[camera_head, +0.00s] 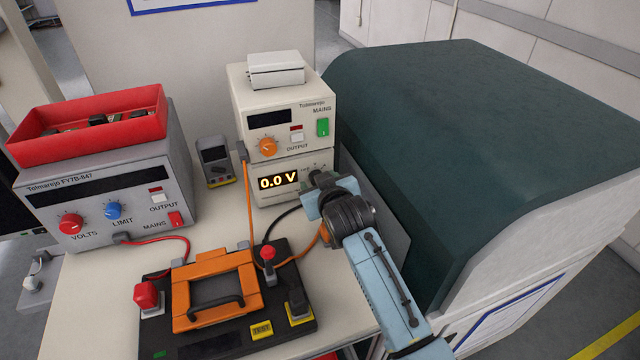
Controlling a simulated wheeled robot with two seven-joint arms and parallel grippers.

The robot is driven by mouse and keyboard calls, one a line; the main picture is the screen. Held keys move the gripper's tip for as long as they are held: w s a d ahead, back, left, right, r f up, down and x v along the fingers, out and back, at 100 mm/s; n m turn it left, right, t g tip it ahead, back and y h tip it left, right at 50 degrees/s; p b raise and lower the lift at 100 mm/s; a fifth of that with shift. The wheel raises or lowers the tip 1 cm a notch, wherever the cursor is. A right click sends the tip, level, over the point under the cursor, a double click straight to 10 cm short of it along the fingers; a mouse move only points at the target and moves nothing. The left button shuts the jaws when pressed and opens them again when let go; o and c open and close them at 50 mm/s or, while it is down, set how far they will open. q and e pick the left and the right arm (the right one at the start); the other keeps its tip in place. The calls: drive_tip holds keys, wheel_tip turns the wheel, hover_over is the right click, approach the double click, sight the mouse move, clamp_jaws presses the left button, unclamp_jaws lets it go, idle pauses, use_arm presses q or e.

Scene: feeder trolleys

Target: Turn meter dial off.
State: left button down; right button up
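The meter (278,196) is a cream box with a lit display (278,182) that reads 0.0 V. It stands under a cream supply unit (283,112). My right gripper (318,180) is in front of the right part of the meter's face and hides that part. Whether the fingers touch anything, or are open or shut, is not clear. My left gripper is out of view.
A grey supply (100,190) with a red tray (90,125) on top stands at left. A small handheld tester (214,160) stands between. A black fixture (215,345) with an orange frame (183,300) lies in front, with cables around. A dark green cover (480,130) rises at right.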

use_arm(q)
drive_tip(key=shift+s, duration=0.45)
use_arm(e)
drive_tip(key=shift+c, duration=0.4)
drive_tip(key=c, duration=0.9)
